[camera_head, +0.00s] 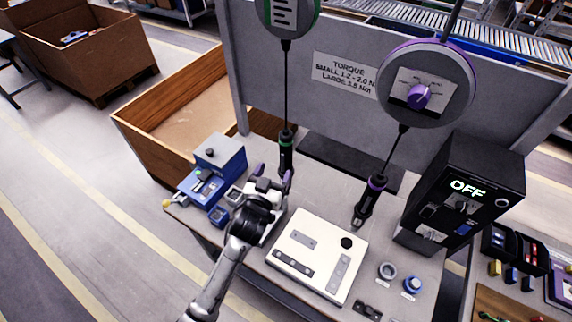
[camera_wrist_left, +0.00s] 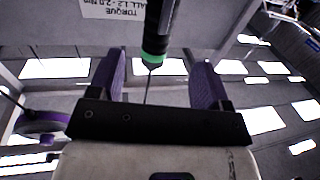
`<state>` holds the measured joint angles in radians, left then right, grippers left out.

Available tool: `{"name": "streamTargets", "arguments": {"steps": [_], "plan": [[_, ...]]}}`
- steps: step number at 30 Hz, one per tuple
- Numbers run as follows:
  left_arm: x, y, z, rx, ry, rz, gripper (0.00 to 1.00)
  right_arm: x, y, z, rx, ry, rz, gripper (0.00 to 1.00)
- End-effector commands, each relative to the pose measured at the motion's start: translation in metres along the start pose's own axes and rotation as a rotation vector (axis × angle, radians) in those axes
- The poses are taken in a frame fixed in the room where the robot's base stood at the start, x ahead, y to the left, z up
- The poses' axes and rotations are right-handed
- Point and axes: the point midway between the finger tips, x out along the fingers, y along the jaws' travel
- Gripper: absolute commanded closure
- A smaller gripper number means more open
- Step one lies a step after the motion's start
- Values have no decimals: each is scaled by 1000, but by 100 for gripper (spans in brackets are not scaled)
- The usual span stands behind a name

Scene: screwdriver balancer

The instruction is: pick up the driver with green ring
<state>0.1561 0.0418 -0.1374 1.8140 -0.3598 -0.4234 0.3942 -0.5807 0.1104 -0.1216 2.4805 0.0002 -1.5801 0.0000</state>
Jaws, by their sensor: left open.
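The driver with the green ring (camera_head: 286,157) hangs upright on a cable from the green-rimmed balancer (camera_head: 288,14). Its handle is black and the green band sits near its top. My left gripper (camera_head: 273,176) is open at this driver. In the left wrist view the green-ringed driver (camera_wrist_left: 156,42) shows in the gap between the two purple fingers (camera_wrist_left: 160,78), apart from both. How deep it sits between them I cannot tell. A second driver with a purple ring (camera_head: 370,199) hangs to the right from the purple-rimmed balancer (camera_head: 440,74). My right gripper is in neither view.
A white fixture plate (camera_head: 317,254) lies on the bench right of my left gripper. A blue device (camera_head: 218,155) stands on the left. A black box reading OFF (camera_head: 462,198) stands at right. A grey panel with a torque sign (camera_head: 343,73) rises behind the drivers.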

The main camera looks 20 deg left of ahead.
Motion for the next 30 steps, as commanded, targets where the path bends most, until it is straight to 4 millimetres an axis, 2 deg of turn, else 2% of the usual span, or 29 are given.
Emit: {"name": "streamTargets", "arguments": {"steps": [1, 6, 16, 24, 30], "plan": [[10, 0, -2, 1, 0, -1, 29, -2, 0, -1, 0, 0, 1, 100], [33, 0, -1, 1, -1, -1, 29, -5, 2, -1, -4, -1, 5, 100], [51, 0, -2, 1, -2, -1, 29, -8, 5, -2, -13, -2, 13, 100], [82, 2, -5, 1, -2, -1, 29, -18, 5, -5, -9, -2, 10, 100], [96, 2, -3, 1, -3, -1, 29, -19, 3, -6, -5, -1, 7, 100]]}}
